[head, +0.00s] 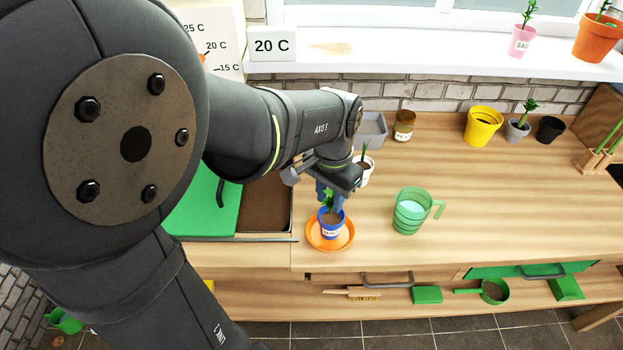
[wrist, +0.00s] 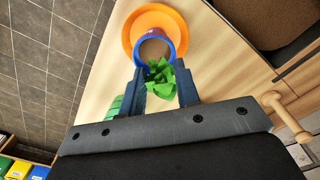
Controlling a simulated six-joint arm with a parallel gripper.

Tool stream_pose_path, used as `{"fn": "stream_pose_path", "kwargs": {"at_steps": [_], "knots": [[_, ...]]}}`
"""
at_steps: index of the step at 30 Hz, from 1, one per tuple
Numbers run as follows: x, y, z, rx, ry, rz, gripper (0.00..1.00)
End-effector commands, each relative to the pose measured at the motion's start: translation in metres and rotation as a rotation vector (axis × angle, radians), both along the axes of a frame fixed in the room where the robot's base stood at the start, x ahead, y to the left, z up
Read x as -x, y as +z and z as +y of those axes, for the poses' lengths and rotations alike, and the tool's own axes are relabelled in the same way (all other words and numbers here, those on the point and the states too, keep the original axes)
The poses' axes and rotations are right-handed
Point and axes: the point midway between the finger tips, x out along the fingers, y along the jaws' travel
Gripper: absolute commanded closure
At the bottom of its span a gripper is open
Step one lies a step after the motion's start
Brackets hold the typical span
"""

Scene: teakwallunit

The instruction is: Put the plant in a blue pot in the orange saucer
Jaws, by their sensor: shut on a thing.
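The plant in a blue pot (head: 331,224) is upright over the orange saucer (head: 313,237) near the front edge of the bench. Whether the pot's base touches the saucer cannot be told.
A green measuring jug (head: 410,212) stands to the right, and a white pot (head: 366,172) stands close behind my gripper. A yellow pot (head: 482,126) and other pots stand at the back right. A green lid (head: 203,210) lies to the left. The bench's right middle is clear.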

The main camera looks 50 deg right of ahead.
Motion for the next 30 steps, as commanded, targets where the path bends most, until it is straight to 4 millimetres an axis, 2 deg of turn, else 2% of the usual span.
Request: {"fn": "stream_pose_path", "kwargs": {"at_steps": [3, 4, 6, 7, 15, 19, 23, 30], "knots": [[0.0, -0.004, 0.0, -0.001, 0.0, 0.0, 1.0], [0.0, -0.003, 0.0, -0.001, 0.0, 0.0, 0.65], [0.0, -0.003, 0.0, -0.001, 0.0, 0.0, 0.51], [0.0, -0.003, 0.0, -0.001, 0.0, 0.0, 0.49], [0.0, -0.002, 0.0, 0.0, 0.0, 0.0, 0.49], [0.0, 0.008, 0.0, 0.002, 0.0, -0.001, 0.49], [0.0, 0.031, -0.001, 0.005, 0.0, -0.001, 0.49], [0.0, 0.083, -0.001, 0.004, 0.0, -0.001, 0.49]]}}
